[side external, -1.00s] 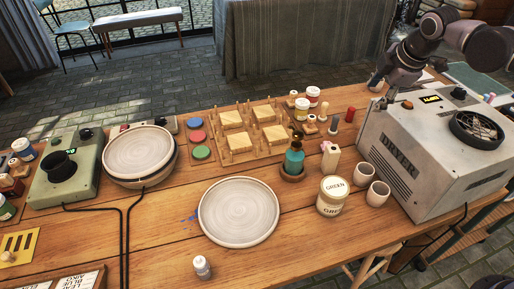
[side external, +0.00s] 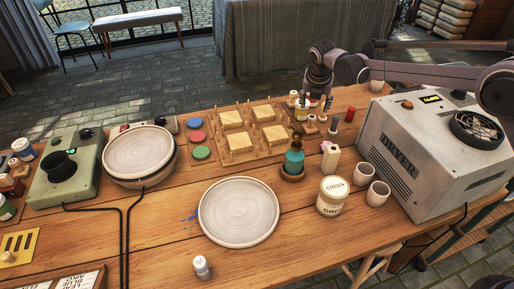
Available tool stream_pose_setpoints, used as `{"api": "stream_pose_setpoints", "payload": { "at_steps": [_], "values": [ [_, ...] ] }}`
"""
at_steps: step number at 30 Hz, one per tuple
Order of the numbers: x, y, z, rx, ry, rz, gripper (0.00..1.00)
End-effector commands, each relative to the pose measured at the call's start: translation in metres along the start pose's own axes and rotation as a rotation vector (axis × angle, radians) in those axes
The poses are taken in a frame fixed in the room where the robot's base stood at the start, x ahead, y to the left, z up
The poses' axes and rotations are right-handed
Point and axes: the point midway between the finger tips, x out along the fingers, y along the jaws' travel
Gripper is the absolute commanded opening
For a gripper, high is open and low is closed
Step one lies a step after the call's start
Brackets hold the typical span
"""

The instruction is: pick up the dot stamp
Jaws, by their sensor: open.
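My gripper (side external: 316,101) points down over the group of small stamps and jars at the back of the table, right of the wooden rack. It is open, and I see nothing held in it. Below it stand small stamps, one with a pale top (side external: 311,119) and another with a dark handle (side external: 334,124). A red-handled piece (side external: 349,115) stands just to their right. I cannot tell which of these is the dot stamp. The gripper partly hides the jars and stamps behind it, and contact cannot be made out.
The wooden peg rack (side external: 252,133) lies left of the stamps. The teal bottle (side external: 294,160), green paint jar (side external: 332,196) and two cups (side external: 378,193) stand in front. The dryer (side external: 425,155) is close on the right. A large plate (side external: 239,211) lies mid-table.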

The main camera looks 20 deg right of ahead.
Motion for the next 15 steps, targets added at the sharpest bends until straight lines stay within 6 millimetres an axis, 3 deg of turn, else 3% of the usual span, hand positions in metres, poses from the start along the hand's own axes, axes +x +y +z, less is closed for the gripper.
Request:
{"api": "stream_pose_setpoints", "payload": {
  "at_steps": [9, 15],
  "values": [
    [0.044, 0.000, 0.001, 0.001, 0.000, 0.000, 0.56],
    [0.055, 0.000, 0.001, 0.002, 0.000, 0.000, 0.56]
  ]
}}
